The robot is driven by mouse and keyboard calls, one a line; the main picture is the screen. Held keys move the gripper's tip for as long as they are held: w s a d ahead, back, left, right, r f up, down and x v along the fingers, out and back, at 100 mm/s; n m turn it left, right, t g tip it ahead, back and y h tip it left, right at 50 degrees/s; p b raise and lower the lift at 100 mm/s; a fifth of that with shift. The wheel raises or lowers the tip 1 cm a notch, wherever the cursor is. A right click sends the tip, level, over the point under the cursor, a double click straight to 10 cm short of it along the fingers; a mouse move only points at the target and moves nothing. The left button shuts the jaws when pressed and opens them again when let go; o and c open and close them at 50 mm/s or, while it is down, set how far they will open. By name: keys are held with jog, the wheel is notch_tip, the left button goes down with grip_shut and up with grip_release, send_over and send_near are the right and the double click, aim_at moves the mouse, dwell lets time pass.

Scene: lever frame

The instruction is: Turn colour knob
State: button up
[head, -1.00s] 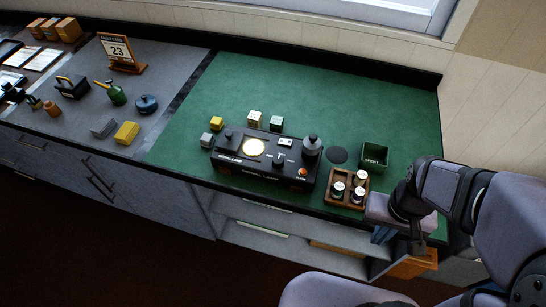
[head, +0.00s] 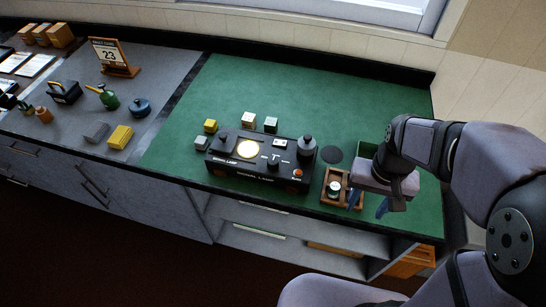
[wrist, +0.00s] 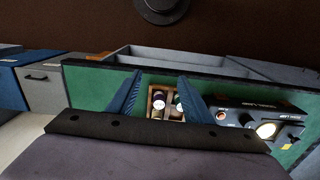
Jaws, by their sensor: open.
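A black signal lamp box (head: 240,172) stands on the green mat, with a round glowing yellowish lens (head: 247,149). Dark knobs stand on its top: one at the left (head: 223,138), one near the middle front (head: 273,160) and a larger one at the right (head: 306,145). I cannot tell which is the colour knob. My gripper (head: 367,206) is open and empty, right of the box and above the wooden tray's right side. In the wrist view the lamp box (wrist: 243,118) lies to the right of my gripper (wrist: 156,97), whose two blue fingers stand apart.
A wooden tray (head: 325,197) with small jars stands right of the box; my gripper partly hides it. Small yellow, grey and pale blocks (head: 249,120) lie behind and left of the box. The mat's rear is clear.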

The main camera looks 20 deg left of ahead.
jog(key=w+a+b, duration=0.1)
jog(key=w+a, duration=0.9)
jog(key=a, duration=0.2)
jog(key=m+b, duration=0.1)
jog(key=m, duration=0.1)
send_over(273, 160)
jog(key=shift+a+r+h, duration=0.25)
jog(key=shift+h, duration=0.05)
jog(key=shift+d+f+p, duration=0.15)
jog(key=shift+f+p, duration=0.4)
jog(key=shift+f, duration=1.3)
jog(key=shift+d+f+p, duration=0.1)
jog(key=shift+f+p, duration=0.45)
jog(key=shift+f, duration=1.25)
jog(key=c, duration=1.1)
